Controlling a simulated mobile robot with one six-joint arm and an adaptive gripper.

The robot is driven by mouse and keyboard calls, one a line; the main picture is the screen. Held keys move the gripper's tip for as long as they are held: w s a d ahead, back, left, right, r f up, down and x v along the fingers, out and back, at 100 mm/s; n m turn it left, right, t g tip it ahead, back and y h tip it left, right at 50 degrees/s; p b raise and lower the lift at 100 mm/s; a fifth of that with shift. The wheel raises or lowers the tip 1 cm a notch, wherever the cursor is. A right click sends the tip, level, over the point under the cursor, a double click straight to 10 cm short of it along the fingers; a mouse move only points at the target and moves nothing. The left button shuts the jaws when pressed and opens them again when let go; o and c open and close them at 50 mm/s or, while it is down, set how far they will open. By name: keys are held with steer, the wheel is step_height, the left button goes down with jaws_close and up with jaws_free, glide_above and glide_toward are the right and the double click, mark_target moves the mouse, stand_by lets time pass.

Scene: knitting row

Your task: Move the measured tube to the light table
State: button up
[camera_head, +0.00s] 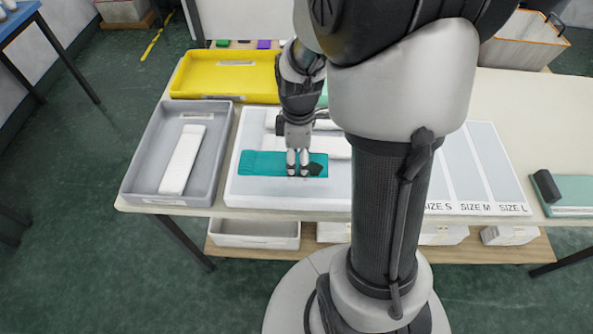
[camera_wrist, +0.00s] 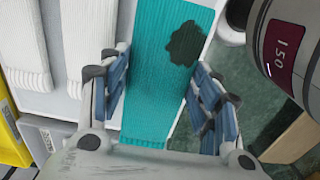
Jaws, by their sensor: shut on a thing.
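The teal knitted tube (camera_head: 262,163) has a dark patch near its right end. It lies flat at or just above a pale, white-rimmed panel (camera_head: 250,194); I cannot tell if it touches. My gripper (camera_head: 298,170) points down and is shut on the tube across its width. In the wrist view the gripper (camera_wrist: 158,76) has a blue-padded finger on each side of the ribbed teal tube (camera_wrist: 150,100), and the dark patch is beyond. The pale panel may be the light table, but I cannot tell for sure. My arm hides its middle.
Two white tubes (camera_wrist: 85,35) lie beside the teal one. A grey tray (camera_head: 152,190) at left holds a white tube (camera_head: 183,160). A yellow tray (camera_head: 190,84) stands behind.

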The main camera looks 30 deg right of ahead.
mark_target(298, 171)
steer(key=shift+f+b, duration=0.9)
steer(key=shift+f, duration=1.8)
steer(key=shift+f, duration=0.15)
steer(key=o, duration=0.9)
